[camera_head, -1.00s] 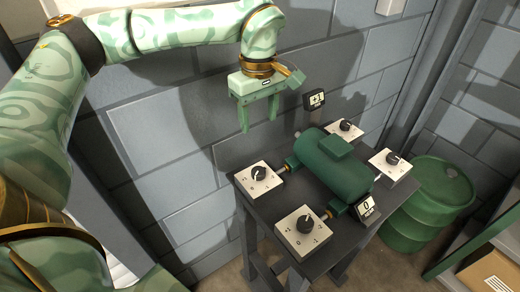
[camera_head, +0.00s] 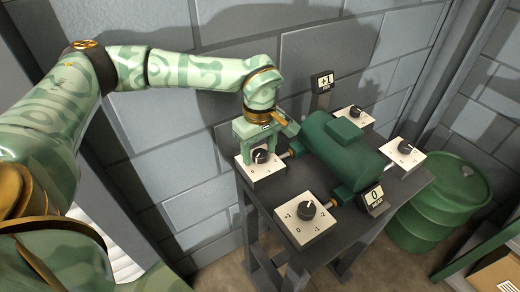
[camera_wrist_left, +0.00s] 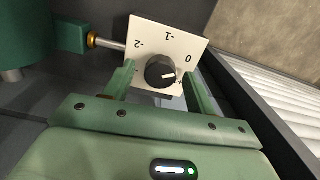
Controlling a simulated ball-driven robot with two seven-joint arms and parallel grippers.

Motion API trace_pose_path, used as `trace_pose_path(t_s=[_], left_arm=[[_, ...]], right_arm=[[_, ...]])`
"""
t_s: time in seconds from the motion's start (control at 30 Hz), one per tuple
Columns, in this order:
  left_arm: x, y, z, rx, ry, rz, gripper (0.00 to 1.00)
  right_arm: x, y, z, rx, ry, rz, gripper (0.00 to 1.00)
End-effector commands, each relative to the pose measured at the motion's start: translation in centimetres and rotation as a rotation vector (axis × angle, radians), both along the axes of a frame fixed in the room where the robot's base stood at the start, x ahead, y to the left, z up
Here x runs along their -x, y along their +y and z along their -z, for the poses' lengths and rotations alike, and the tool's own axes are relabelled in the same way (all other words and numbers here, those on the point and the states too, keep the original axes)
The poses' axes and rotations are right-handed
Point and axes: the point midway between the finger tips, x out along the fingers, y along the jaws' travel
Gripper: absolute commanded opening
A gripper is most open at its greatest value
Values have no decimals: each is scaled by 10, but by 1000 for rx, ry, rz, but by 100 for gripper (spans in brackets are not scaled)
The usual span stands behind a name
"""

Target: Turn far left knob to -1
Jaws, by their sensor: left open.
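The far left knob (camera_head: 261,156) is black, on a white dial box (camera_head: 262,172) at the table's back left corner. In the left wrist view the knob (camera_wrist_left: 160,72) sits on a white face (camera_wrist_left: 170,38) marked -2, -1 and 0. Its white pointer line points right, a little below the 0. My left gripper (camera_head: 258,152) is open over this box, its two fingers on either side of the knob with gaps showing in the wrist view. The back display (camera_head: 322,82) reads +1. My right gripper is not in view.
A green cylindrical casing (camera_head: 343,158) fills the middle of the dark table (camera_head: 355,225). Other knob boxes stand at front left (camera_head: 304,222), back right (camera_head: 353,117) and right (camera_head: 404,157). The front display (camera_head: 374,198) reads 0. A green barrel (camera_head: 440,205) stands at right.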

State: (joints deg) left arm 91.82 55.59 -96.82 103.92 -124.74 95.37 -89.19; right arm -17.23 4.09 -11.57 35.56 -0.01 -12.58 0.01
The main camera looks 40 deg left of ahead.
Motion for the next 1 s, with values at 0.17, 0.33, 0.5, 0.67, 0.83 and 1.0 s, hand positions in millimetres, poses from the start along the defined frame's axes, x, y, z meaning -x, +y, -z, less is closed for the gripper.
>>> trace_pose_path(t_s=[0.17,0.33,0.5,0.67,0.83,1.0], left_arm=[[0,0,-1,0,0,0,50],[0,0,-1,0,0,0,11],[0,0,-1,0,0,-4,11],[0,0,-3,-1,0,-35,11],[1,0,-5,-1,-1,-117,11],[1,0,-7,-1,-1,-250,11]], right_arm=[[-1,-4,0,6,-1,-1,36],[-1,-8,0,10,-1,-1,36],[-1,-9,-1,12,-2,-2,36],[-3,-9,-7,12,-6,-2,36],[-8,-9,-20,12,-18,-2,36],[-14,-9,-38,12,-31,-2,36]])
